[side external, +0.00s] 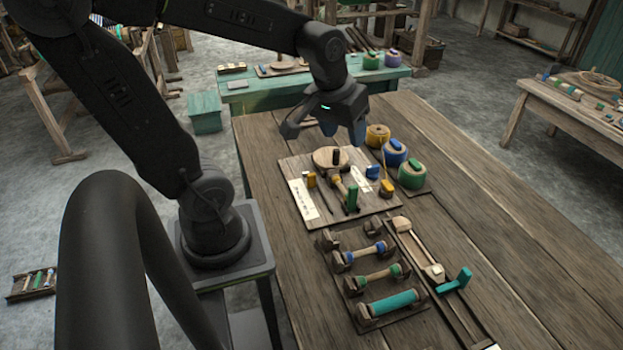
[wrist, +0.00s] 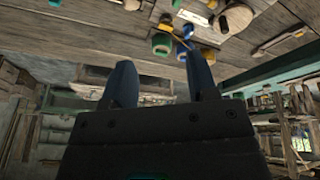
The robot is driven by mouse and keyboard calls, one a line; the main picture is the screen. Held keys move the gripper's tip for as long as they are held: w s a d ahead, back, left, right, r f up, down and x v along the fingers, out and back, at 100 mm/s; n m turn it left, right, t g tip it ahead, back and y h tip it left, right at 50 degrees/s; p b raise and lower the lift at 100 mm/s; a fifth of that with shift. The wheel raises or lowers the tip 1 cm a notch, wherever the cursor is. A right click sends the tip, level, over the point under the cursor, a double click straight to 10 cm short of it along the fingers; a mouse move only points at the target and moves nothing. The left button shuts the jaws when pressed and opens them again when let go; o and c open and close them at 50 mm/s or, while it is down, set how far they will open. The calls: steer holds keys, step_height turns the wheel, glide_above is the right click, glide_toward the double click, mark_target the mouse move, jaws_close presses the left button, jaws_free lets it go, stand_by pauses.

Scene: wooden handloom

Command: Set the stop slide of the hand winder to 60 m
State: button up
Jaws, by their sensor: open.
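The hand winder looks to be the wooden board (side external: 333,214) on the bench, with a round wooden disc (side external: 325,157) and a green-handled lever (side external: 352,197). A pale marked strip (side external: 303,200) lies along its left side. A small orange block (side external: 311,180) sits by the strip's far end; it may be the stop slide, but I cannot tell. The marks are too small to read. My gripper (side external: 343,133) is open and empty, above the bench at the far end of the board. In the wrist view its two fingers (wrist: 160,64) stand apart with nothing between them.
Yellow (side external: 377,136), blue (side external: 395,153) and green (side external: 412,176) spools stand right of the board. A rack of bobbins (side external: 372,275) and a long wooden track with a teal handle (side external: 456,280) lie nearer. The bench's right side is clear.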

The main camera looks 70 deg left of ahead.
steer(key=w+a+f+n+g, duration=0.2)
steer(key=a+f+n, duration=0.5)
steer(key=a, duration=0.5)
steer(key=n+g+h, duration=0.1)
steer(key=n, duration=0.3)
glide_above(312, 174)
step_height(312, 174, down, 6)
step_height(312, 174, down, 14)
steer(key=shift+s+r, duration=0.1)
steer(key=shift+r, duration=0.05)
jaws_close()
